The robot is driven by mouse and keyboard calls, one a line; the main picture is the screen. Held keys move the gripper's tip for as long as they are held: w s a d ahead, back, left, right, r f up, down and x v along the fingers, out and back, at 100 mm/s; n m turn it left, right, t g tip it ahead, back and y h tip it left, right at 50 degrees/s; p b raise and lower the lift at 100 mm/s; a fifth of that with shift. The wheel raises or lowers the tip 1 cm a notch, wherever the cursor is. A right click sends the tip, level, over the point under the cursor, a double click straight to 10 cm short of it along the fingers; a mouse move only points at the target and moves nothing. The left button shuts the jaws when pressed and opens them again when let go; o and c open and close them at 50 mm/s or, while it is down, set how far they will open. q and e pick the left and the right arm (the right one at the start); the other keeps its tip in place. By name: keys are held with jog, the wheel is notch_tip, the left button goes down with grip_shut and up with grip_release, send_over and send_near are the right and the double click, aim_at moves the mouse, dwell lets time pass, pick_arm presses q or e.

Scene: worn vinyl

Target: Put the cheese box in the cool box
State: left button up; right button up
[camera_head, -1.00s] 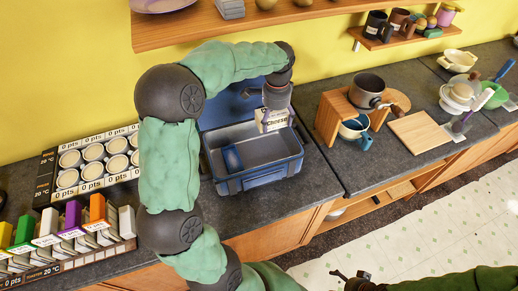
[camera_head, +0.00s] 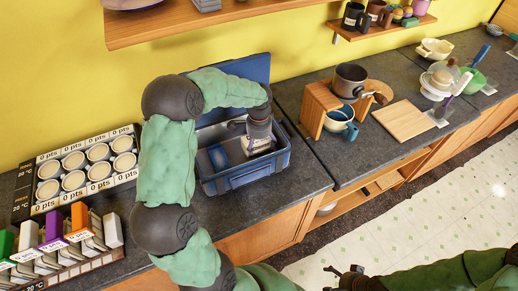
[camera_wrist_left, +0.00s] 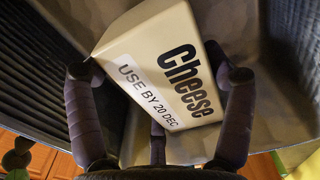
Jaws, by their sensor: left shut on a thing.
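The cheese box (camera_wrist_left: 165,70) is a cream block with "Cheese" and "USE BY 20 DEC" printed on it. My left gripper (camera_wrist_left: 160,95) is shut on it, with fingers on both sides. In the head view the left gripper (camera_head: 258,135) reaches down inside the open blue cool box (camera_head: 245,178), and the cheese box (camera_head: 257,146) shows below it in the right part of the interior. I cannot tell whether it touches the cool box floor.
The raised lid (camera_head: 245,68) stands behind the cool box. A rack of white tubs (camera_head: 88,168) and coloured cartons (camera_head: 65,235) are to the left. A wooden stand (camera_head: 318,103) with a pot and a blue cup is to the right. A shelf hangs above.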

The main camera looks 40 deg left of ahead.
pick_arm(q)
jog(key=shift+f, duration=1.15)
jog(key=shift+f, duration=0.1)
jog(key=o, duration=1.3)
jog(key=shift+f, duration=0.1)
jog(key=shift+c, duration=0.2)
notch_tip(320, 180, up, 12)
jog(key=shift+r+p, duration=0.2)
jog(key=shift+p, duration=0.85)
